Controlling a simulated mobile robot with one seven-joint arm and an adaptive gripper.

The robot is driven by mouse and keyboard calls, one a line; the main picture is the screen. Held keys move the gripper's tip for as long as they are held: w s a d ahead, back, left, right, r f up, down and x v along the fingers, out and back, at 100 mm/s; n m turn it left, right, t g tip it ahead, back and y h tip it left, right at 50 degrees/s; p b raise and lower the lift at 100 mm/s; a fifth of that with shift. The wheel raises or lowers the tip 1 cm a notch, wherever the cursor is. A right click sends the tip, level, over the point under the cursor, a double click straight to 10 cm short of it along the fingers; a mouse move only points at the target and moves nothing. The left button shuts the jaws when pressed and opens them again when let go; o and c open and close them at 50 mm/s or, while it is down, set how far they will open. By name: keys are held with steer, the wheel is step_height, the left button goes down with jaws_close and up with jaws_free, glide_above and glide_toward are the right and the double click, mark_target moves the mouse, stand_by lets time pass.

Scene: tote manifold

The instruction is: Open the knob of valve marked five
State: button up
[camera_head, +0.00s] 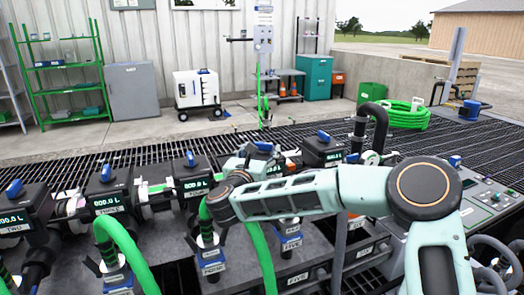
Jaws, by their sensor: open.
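A row of dark valve units with lit displays and blue knobs runs across the manifold. The unit at left is marked TWO (22,212), and the one beside it appears to be THREE (107,190). Further right, a blue knob (265,146) shows just behind my wrist; its unit's label is hidden by my arm. A label reading FIVE (291,244) is on a lower fitting below my forearm, and another FIVE plate (297,278) is on the front. My gripper (246,163) is open near that blue knob, largely hidden behind my wrist; contact cannot be told.
Green hoses (125,250) rise in front of the manifold. A black bent pipe (379,125) stands right of the units. A control panel (487,200) is at right. Dark grating (430,150) behind is mostly clear.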

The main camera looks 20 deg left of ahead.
steer(key=shift+w, duration=0.95)
steer(key=c, duration=1.2)
steer(key=shift+o, duration=0.2)
steer(key=shift+y, duration=0.3)
steer(key=n+y+b, duration=0.1)
steer(key=n+y, duration=0.1)
steer(key=y, duration=0.1)
steer(key=n+y+b, duration=0.1)
steer(key=y, duration=0.1)
steer(key=shift+d+f+n+g+b, duration=0.15)
steer(key=shift+d+n+g+b, duration=0.15)
steer(key=shift+d+g, duration=0.1)
steer(key=shift+w+d+n+g+y+b, duration=0.1)
steer(key=shift+n+g+y+b, duration=0.3)
steer(key=shift+n+g+y, duration=0.65)
steer(key=shift+w+n+g+y+b, duration=0.1)
steer(key=shift+n+g+y+b, duration=0.25)
steer(key=shift+n+y, duration=0.75)
steer(key=shift+s+y, duration=0.1)
steer(key=shift+y, duration=0.45)
